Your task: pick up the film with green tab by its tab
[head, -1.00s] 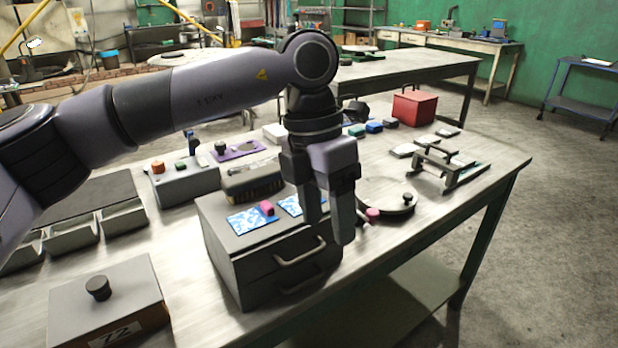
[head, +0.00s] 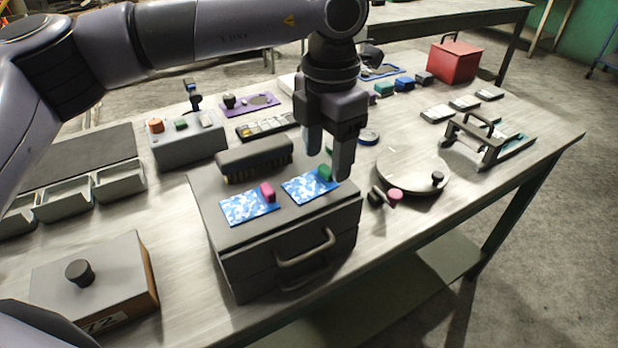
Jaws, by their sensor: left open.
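The film with green tab (head: 303,189) lies flat on top of a grey drawer box (head: 225,232), a blue and white patterned sheet. Its green tab (head: 325,173) stands up at its right side. A similar film with a pink tab (head: 248,207) lies to its left on the same box. My left gripper (head: 328,172) is open, with its fingers pointing down close by the green tab. I cannot tell whether the tab lies between the fingers or in front of them. My right gripper is not in view.
A brush (head: 254,157) lies behind the films on the box. A round turntable (head: 413,168) with a knob stands to the right, and a grey switch box (head: 187,140) to the left. A red box (head: 454,60) stands at the back right. The front right of the table is clear.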

